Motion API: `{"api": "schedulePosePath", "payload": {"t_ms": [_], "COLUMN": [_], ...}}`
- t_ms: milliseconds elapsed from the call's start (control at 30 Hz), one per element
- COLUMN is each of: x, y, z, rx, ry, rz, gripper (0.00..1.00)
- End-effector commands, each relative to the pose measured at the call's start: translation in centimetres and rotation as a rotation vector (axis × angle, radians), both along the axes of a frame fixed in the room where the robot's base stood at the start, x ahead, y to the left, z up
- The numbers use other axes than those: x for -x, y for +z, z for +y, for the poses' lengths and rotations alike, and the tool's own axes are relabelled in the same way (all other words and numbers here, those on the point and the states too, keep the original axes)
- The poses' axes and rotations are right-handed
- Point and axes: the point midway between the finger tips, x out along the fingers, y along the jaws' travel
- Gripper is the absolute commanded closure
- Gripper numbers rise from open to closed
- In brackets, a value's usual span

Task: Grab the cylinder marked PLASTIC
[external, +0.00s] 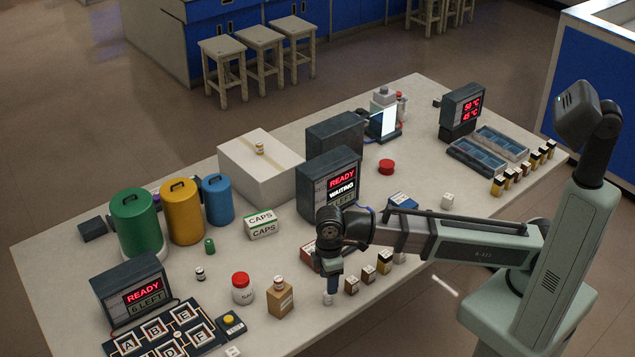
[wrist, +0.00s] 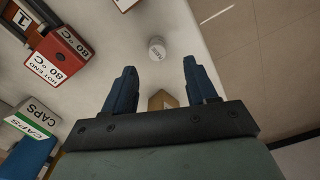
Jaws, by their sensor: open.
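My gripper (external: 329,280) points down over the front part of the table, its blue fingers apart. In the wrist view the two fingers (wrist: 158,85) are spread with nothing held between them. A small white cylinder (wrist: 157,47) with a round, lettered top stands on the table beyond and between the fingertips; its lettering is too small to read surely. In the external view a small pale piece (external: 328,298) shows right under my gripper, perhaps the same cylinder. I cannot read PLASTIC on anything.
A tan box (wrist: 163,99) lies near the fingers, and a red HOT END box (wrist: 57,55) stands left. Several small bottles (external: 384,262) stand right.

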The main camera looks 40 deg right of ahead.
Motion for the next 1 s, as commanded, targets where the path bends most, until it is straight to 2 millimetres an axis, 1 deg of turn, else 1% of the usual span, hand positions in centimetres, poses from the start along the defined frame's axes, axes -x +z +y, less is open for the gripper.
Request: {"api": "schedulePosePath", "payload": {"t_ms": [100,433,567,800,900,1000], "x": [0.0,-0.1,-0.2,-0.3,-0.3,-0.4], "y": [-1.0,-2.0,-3.2,-5.8,-6.5,-6.6], "z": [0.0,0.0,-0.1,-0.2,-0.2,-0.2], "rx": [0.0,0.0,0.001,0.0,-0.001,-0.001], "ry": [0.0,0.0,0.0,-0.001,-0.001,-0.001], "rz": [0.0,0.0,0.0,0.0,-0.001,-0.002], "gripper": [0.43,0.43,0.43,0.43,0.43,0.43]}}
